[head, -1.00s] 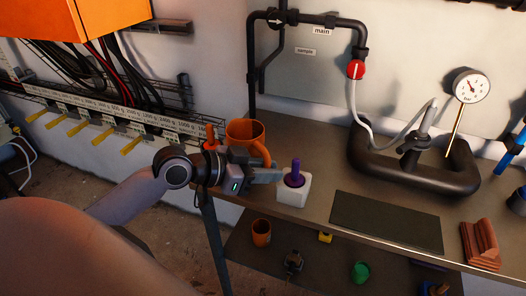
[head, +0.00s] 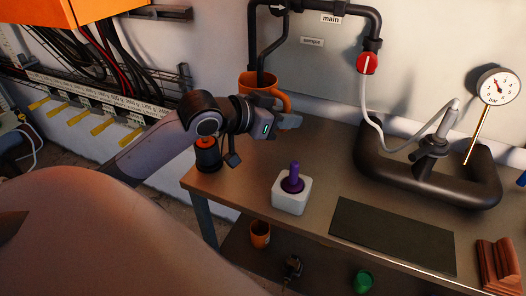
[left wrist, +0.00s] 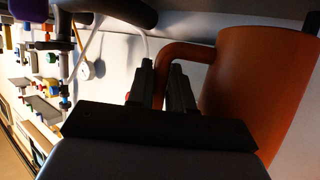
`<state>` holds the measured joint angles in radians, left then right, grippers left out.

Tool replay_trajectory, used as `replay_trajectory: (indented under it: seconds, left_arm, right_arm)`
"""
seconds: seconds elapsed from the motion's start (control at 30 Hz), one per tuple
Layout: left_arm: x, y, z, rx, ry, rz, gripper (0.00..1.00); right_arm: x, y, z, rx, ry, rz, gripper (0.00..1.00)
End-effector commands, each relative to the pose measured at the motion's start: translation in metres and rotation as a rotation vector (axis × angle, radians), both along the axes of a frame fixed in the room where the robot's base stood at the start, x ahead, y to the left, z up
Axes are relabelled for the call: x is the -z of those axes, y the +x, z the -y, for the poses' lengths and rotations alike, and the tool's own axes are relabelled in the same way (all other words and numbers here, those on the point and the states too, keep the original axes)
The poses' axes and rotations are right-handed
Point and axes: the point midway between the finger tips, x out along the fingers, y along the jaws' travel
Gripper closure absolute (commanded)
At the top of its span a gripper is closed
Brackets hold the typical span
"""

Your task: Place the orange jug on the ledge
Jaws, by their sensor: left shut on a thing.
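The orange jug (head: 252,80) is near the wall, in front of the black pipe, at the back left of the bench. Its lower part is hidden behind my left gripper (head: 287,121). The left gripper is shut on the jug's handle. In the left wrist view, the fingers (left wrist: 163,88) stand on either side of the handle (left wrist: 185,50), and the jug body (left wrist: 262,85) fills the right side. The jug appears to be held above the bench top. I cannot tell which surface is the ledge. My right gripper is not in view.
On the bench (head: 240,185) stand a white block (head: 291,196) with a purple peg and a black bottle (head: 207,156) with an orange top. A lower shelf holds an orange mug (head: 260,234).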

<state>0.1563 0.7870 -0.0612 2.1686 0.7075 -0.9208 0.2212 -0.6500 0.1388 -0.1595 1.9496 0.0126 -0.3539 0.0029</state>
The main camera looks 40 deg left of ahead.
Motion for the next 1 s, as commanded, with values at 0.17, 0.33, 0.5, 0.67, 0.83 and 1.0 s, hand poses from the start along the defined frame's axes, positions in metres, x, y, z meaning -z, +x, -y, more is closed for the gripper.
replay_trajectory:
  seconds: [0.17, 0.33, 0.5, 0.67, 0.83, 1.0]
  left_arm:
    - [-0.009, 0.0, 0.004, 0.03, 0.001, -0.001, 1.0]
    - [0.022, -0.001, 0.005, 0.034, -0.004, -0.008, 1.0]
    - [0.044, -0.001, 0.005, 0.035, -0.002, -0.003, 1.0]
    - [0.056, -0.001, 0.005, 0.034, -0.002, -0.002, 1.0]
    - [0.08, -0.001, 0.004, 0.032, -0.002, -0.003, 1.0]
    - [0.085, -0.001, 0.004, 0.034, 0.001, 0.001, 1.0]
  right_arm:
    - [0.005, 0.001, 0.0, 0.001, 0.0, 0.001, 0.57]
    - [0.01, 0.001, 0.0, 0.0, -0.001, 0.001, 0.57]
    - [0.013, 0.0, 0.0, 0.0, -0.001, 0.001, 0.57]
    - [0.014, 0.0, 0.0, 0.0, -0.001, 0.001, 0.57]
    - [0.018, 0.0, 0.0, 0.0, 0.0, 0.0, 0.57]
    - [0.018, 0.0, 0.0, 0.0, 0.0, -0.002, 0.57]
